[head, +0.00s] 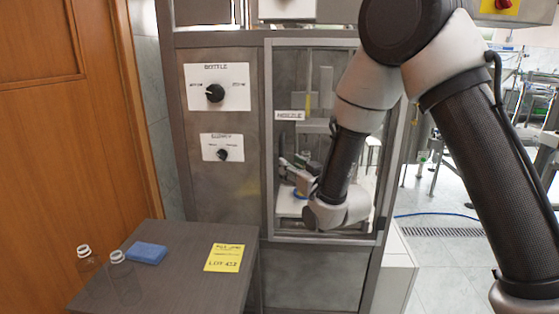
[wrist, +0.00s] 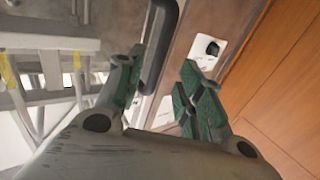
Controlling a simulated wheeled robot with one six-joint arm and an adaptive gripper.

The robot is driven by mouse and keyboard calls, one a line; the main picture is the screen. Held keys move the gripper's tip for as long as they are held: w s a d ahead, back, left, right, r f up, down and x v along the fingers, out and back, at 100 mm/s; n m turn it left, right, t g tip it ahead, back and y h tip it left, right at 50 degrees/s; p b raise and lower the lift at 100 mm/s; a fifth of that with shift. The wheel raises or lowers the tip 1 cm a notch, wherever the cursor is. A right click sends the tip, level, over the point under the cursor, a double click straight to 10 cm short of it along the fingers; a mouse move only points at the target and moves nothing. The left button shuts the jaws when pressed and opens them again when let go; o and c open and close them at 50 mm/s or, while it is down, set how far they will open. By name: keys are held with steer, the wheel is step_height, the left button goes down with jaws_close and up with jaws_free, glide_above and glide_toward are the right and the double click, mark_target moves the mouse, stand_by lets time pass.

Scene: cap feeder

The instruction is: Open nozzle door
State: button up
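The nozzle door (head: 269,190) is a light-framed clear panel in the middle of the grey machine, with a label reading NOZZLE (head: 290,115). It looks closed in its frame. Its black bar handle (wrist: 158,50) shows in the wrist view, and is mostly hidden by my gripper in the head view. My gripper (head: 292,168) is at the door's left side. In the wrist view my gripper (wrist: 162,95) has its green-padded fingers apart, with the handle's end appearing between them, nearer the left finger. I cannot tell whether they touch it.
Left of the door are the BOTTLE knob (head: 215,92) and a lower knob (head: 222,154). A dark table (head: 190,285) in front holds clear bottles (head: 120,270), a blue sponge (head: 147,252) and a yellow LOT note (head: 224,258). A wooden door (head: 65,150) stands at left.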

mark_target(281, 177)
steer(key=x, duration=0.7)
steer(key=shift+w, duration=0.1)
jaws_close()
